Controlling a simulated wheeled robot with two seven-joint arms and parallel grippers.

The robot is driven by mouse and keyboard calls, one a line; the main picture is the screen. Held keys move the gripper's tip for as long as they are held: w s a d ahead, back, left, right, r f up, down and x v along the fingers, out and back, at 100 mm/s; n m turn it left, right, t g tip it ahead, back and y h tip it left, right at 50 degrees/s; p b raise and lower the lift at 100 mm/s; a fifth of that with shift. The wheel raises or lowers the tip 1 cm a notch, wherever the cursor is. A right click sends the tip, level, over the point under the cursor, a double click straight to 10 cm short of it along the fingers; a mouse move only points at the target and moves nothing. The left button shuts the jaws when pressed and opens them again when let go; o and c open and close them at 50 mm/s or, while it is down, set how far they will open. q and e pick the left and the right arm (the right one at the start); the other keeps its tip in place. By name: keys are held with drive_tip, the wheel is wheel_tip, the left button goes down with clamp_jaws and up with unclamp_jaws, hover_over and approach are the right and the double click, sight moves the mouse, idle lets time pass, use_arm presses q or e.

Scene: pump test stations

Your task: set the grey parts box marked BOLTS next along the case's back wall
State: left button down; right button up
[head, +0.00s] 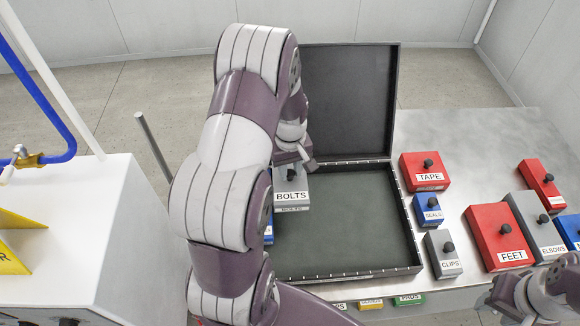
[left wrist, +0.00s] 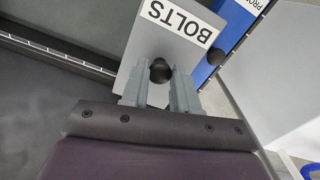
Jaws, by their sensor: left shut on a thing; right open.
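The grey parts box marked BOLTS (head: 292,200) is over the left back part of the open black case (head: 414,240). My left gripper (head: 293,160) is shut on the black knob of this box. In the left wrist view the fingers (left wrist: 160,82) flank the knob, and the BOLTS box (left wrist: 145,45) lies close beside a blue box (left wrist: 238,22) with a partly cut-off label. I cannot tell whether the BOLTS box touches the case floor. My left arm hides the case's left side. My right gripper (head: 488,299) is open and empty at the lower right.
The case lid (head: 350,100) stands up at the back. The case floor right of BOLTS is clear. Right of the case stand boxes marked TAPE (head: 425,172), SEALS (head: 427,209), CLIPS (head: 443,254), FEET (head: 497,236) and ELBOWS (head: 535,225). More boxes show at the front edge.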

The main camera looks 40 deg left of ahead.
sight(290, 182)
use_arm(q)
drive_tip(key=shift+r, duration=0.1)
drive_tip(key=shift+f, duration=0.2)
drive_tip(key=shift+f+b, duration=0.65)
drive_tip(key=shift+f, duration=0.9)
drive_tip(key=shift+f+b, duration=0.45)
drive_tip(key=shift+f, duration=0.4)
drive_tip(key=shift+f, duration=0.3)
drive_tip(key=c, duration=0.8)
unclamp_jaws()
